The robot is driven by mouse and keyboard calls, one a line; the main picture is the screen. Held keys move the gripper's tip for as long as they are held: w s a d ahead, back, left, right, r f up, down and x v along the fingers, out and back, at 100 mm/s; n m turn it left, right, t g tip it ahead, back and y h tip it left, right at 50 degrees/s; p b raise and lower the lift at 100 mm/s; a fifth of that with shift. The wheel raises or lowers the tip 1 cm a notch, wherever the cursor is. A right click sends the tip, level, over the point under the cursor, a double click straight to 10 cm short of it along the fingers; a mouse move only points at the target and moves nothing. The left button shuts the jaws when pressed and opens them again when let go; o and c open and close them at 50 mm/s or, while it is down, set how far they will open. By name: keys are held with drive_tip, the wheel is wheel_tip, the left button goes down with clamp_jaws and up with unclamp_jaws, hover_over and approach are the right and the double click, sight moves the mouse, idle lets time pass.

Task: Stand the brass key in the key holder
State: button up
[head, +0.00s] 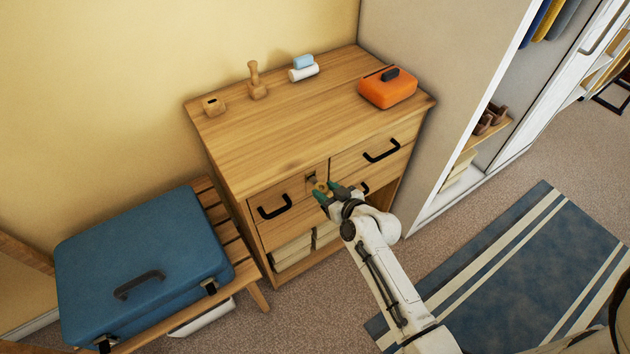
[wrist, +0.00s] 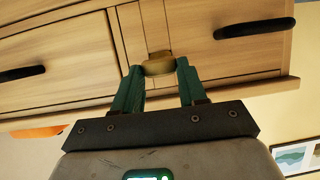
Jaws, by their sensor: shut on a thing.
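My gripper (head: 330,192) is at the front of the wooden dresser, green fingers closed on the brass key (head: 320,187). In the wrist view, the key's rounded bow (wrist: 158,67) sits between the fingertips (wrist: 160,72). It is right in front of a small lock plate (head: 311,179) on the upper left drawer. The shaft is hidden, so I cannot tell how deep it sits in the lock. The likely key holder, a small wooden block with a dark slot (head: 213,105), stands at the back left of the dresser top, well away from my gripper.
On the dresser top (head: 275,130) stand a wooden stamp-like piece (head: 257,82), a white and blue item (head: 303,68) and an orange case (head: 387,89). The top's middle is clear. Black drawer handles (head: 275,207) stick out. A blue suitcase (head: 140,260) lies on a bench at left.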

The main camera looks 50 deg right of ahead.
drive_tip(key=shift+s+a, duration=0.25)
drive_tip(key=shift+s, duration=0.55)
drive_tip(key=shift+s+a, duration=0.2)
drive_tip(key=shift+s, duration=0.55)
